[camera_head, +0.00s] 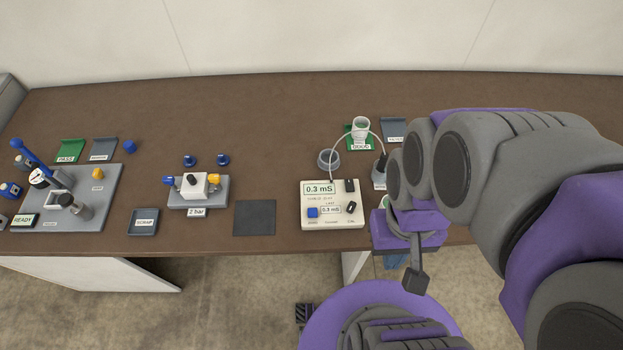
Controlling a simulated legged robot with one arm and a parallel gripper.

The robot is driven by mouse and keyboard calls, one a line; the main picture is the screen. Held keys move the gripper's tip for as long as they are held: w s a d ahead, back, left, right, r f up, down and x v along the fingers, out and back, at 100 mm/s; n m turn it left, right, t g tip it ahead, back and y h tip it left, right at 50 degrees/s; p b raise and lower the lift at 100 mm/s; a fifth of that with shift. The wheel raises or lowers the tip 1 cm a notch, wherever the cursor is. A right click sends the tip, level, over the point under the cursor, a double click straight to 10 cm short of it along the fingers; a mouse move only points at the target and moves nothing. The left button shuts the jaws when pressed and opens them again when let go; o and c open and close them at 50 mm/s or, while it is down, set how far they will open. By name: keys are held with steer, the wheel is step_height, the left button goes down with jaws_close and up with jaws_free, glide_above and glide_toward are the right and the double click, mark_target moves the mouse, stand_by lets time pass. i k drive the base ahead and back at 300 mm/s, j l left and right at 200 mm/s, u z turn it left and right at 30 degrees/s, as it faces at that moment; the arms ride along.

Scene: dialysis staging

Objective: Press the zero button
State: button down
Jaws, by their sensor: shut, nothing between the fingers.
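A cream meter box (345,219) stands near the table's front edge, right of centre. Its displays read 0.3 mS. A blue button (312,212) sits at its lower left above a small label too blurred to read for certain. Two black controls are on the box's right side. My gripper (416,281) is shut and empty. It points down in front of the table edge, right of the meter and nearer to me, apart from the button. My arm hides part of the table right of the meter.
A cable arcs from the meter to a probe stand (379,173) beside my arm. A grey cup (328,160) and a white cup (361,128) stand behind. A dark mat (254,218) and a valve block (194,186) are left of the meter.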

mark_target(313, 212)
steer(key=z, duration=1.65)
steer(key=k+j, duration=0.1)
steer(key=k, duration=1.3)
